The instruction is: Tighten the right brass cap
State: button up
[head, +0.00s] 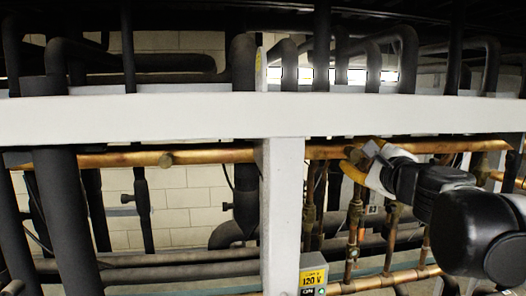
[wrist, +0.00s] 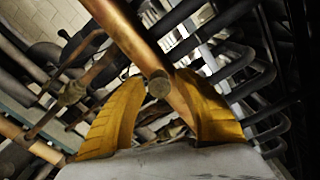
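The right brass cap (wrist: 159,85) shows in the wrist view as a small round face on the copper pipe (wrist: 128,30). It lies between the tips of my gripper's two yellow fingers (wrist: 161,77), with a narrow gap seeming to show at each side. I cannot tell how deep the cap sits between them. In the head view my gripper (head: 350,163) is at the copper pipe (head: 225,156), just under the white beam, and the right cap is hidden there by the fingers. Another brass cap (head: 166,159) is on the same pipe further left.
A white horizontal beam (head: 190,117) runs above the pipe, and a white post (head: 282,215) stands left of my gripper. Dark insulated pipes (head: 65,215) surround the area. Thin vertical copper pipes with valves (head: 353,225) are below my gripper.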

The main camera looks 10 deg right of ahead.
jog(key=shift+w+d, duration=0.1)
jog(key=shift+d, duration=0.05)
jog(key=s, duration=1.2)
jog(key=shift+s+f, duration=0.1)
